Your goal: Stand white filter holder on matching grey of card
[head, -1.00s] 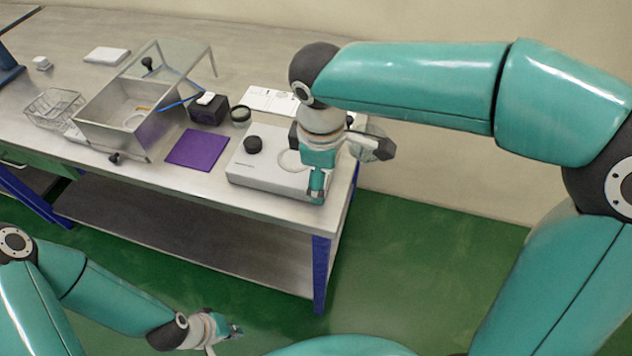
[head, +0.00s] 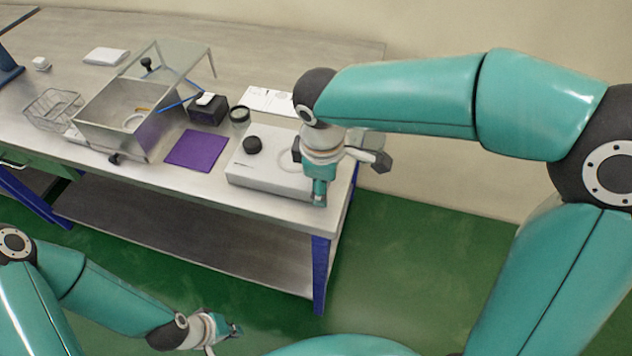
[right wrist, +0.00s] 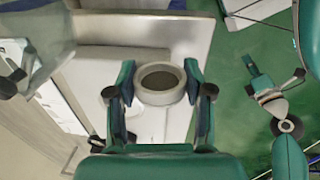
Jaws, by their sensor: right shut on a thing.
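The white filter holder (right wrist: 160,84) is a thick ring with a grey-brown centre. In the right wrist view it sits between the two fingers of my right gripper (right wrist: 160,95), which is shut on it. In the head view my right gripper (head: 318,192) is over the right end of the white box, and the holder is hidden there. A white card (head: 268,98) with small dark marks lies behind the box; its right side is covered by my arm, and I cannot make out its greys. My left gripper (head: 232,330) hangs low in front of the bench; its jaws are too small to read.
The white box (head: 262,176) with a black knob stands at the bench's right end. Left of it are a purple mat (head: 197,150), a dark ring (head: 240,115), a black block (head: 208,112), an open metal box (head: 120,125) and a wire basket (head: 52,108).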

